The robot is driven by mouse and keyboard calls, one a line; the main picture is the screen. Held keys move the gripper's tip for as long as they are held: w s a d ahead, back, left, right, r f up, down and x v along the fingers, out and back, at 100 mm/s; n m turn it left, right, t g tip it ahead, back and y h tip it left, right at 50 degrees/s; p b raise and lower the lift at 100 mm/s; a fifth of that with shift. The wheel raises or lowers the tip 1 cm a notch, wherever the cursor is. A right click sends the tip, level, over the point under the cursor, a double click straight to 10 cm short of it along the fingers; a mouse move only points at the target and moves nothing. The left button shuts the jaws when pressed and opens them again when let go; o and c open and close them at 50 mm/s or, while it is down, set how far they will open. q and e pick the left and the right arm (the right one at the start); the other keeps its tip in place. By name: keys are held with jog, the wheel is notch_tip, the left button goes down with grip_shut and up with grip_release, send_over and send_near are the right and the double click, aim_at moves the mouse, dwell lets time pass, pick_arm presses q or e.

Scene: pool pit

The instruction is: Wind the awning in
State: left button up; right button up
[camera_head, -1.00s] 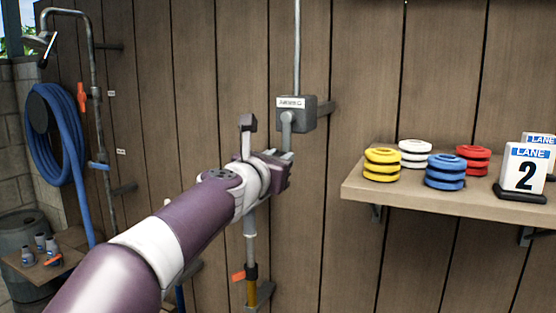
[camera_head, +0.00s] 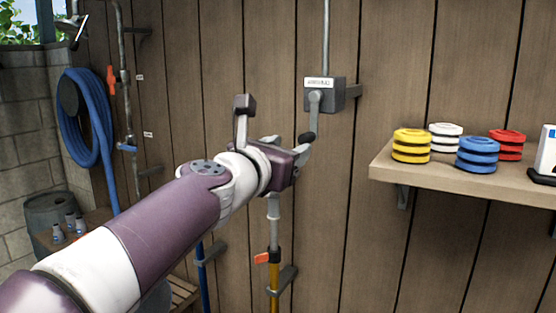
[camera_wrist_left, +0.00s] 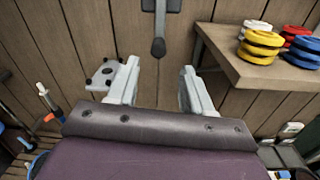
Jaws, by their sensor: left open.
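The awning's winding box (camera_head: 338,95) is a small grey labelled box on the plank wall, with a pipe rising from it. Its grey crank arm (camera_head: 315,115) hangs down and ends in a dark handle (camera_head: 307,137). The handle also shows in the left wrist view (camera_wrist_left: 158,47), centred above the gap between my fingers. My left gripper (camera_head: 297,158) is open and empty, just below the handle in the head view. In the left wrist view its two fingers (camera_wrist_left: 159,78) stand wide apart. Contact with the handle is not visible. My right gripper is out of view. The awning is not in view.
A wooden shelf (camera_head: 470,181) at the right holds yellow, white, blue and red stacked discs and a sign. A pipe with an orange lever (camera_head: 262,258) runs below my gripper. A blue hose (camera_head: 85,125) hangs at the left above a dark barrel (camera_head: 48,212).

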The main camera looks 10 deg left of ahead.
pick_arm(q)
jog(key=v, duration=0.3)
jog(key=shift+s+a, duration=0.1)
jog(key=shift+s, duration=0.15)
